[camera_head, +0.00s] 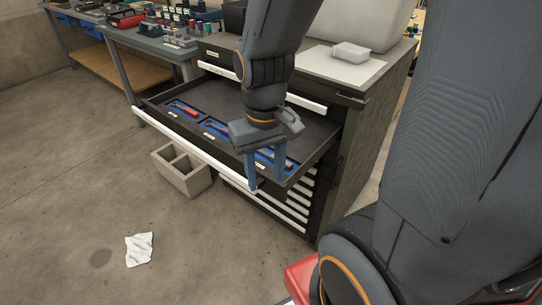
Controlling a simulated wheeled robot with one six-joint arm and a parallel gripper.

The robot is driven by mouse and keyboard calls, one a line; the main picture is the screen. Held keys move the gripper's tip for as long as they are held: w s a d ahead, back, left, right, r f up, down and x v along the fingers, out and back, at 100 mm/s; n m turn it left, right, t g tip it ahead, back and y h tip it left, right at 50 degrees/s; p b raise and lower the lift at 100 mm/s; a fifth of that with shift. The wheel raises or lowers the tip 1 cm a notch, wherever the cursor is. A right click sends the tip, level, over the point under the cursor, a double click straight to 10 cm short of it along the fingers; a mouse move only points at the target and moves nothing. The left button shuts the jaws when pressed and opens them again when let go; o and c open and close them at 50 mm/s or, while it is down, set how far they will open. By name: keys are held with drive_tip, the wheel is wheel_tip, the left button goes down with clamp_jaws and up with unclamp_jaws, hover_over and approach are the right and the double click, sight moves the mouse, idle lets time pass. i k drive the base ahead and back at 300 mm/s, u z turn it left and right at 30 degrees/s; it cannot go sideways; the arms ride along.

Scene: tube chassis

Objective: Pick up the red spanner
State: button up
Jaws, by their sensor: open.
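A drawer (152,112) of the dark tool cabinet is pulled open, with blue-lined compartments inside. A small red object (191,113) lies in the left blue compartment; it is too small to tell whether it is the red spanner. My gripper (266,180) points down at the right front part of the drawer, with its two blue fingers apart and nothing seen between them. It is well to the right of the red object. My gripper and wrist hide part of the middle and right compartments, where other tools show.
The drawer's pale front edge (185,147) is close to my fingers. A grey divided bin (182,172) stands on the floor beside the cabinet. A paper sheet (139,249) lies on open floor at front left. A workbench (135,42) with tools stands behind.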

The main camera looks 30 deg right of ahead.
sight(192, 113)
drive_tip(key=z, duration=0.05)
drive_tip(key=k, duration=0.55)
drive_tip(key=u, duration=0.65)
drive_tip(key=i, duration=0.45)
drive_tip(key=u, duration=0.65)
drive_tip(key=i, duration=1.6)
drive_tip(key=z, duration=1)
drive_tip(key=i, duration=0.25)
drive_tip(key=z, duration=0.15)
